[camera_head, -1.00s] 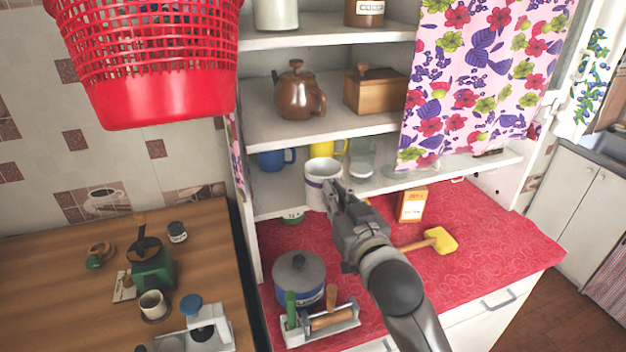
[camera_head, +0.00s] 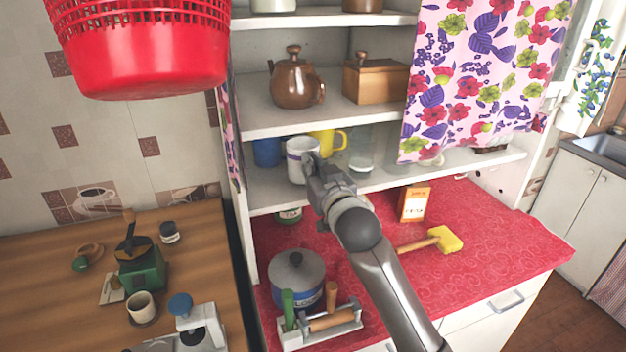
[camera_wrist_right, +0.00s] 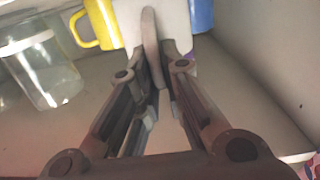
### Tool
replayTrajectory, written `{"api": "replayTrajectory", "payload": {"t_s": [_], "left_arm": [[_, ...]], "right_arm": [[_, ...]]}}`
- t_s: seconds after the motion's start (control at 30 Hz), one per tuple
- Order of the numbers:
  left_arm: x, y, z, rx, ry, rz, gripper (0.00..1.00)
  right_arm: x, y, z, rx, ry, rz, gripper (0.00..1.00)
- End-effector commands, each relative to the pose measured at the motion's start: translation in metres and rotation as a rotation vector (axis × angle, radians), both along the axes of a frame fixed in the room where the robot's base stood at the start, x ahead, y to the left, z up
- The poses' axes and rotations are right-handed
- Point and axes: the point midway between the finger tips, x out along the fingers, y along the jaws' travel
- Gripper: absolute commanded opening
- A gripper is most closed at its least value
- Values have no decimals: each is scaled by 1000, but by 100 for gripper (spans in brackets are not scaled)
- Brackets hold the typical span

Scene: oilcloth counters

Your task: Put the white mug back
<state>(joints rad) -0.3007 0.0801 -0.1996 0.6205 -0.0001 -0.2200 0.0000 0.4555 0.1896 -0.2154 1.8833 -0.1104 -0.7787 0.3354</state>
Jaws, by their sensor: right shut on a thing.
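The white mug (camera_head: 299,164) with a dark band near its rim is at the front of the lower shelf (camera_head: 375,181) in the head view. My right gripper (camera_head: 316,164) is shut on its handle; the handle (camera_wrist_right: 152,48) stands between the fingers in the wrist view. The mug looks upright. I cannot tell whether its base touches the shelf. Behind it are a blue mug (camera_head: 266,152) and a yellow mug (camera_head: 328,142). My left gripper does not show.
A glass jar (camera_head: 362,152) stands right of the mugs, also in the wrist view (camera_wrist_right: 42,68). A floral curtain (camera_head: 480,75) hangs at the right. Below are a blue-grey pot (camera_head: 297,278), an orange box (camera_head: 414,203) and a yellow-headed brush (camera_head: 449,241). A red basket (camera_head: 140,50) hangs upper left.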

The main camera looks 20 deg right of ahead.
Motion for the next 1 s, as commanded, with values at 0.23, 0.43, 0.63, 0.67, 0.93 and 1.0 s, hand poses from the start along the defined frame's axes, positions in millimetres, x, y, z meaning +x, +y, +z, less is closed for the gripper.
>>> {"api": "replayTrajectory", "payload": {"t_s": [0.23,0.43,0.63,0.67,0.93,1.0], "left_arm": [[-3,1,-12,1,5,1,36],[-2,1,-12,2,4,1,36],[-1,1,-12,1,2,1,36],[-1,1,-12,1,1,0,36],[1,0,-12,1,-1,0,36],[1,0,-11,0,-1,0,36]], "right_arm": [[0,0,-8,0,-5,0,0],[0,0,-10,0,-4,0,0],[0,0,-13,0,-1,0,26],[0,0,-13,0,-1,0,30],[0,0,-13,0,-1,0,31],[0,0,-11,0,-2,0,31]]}}
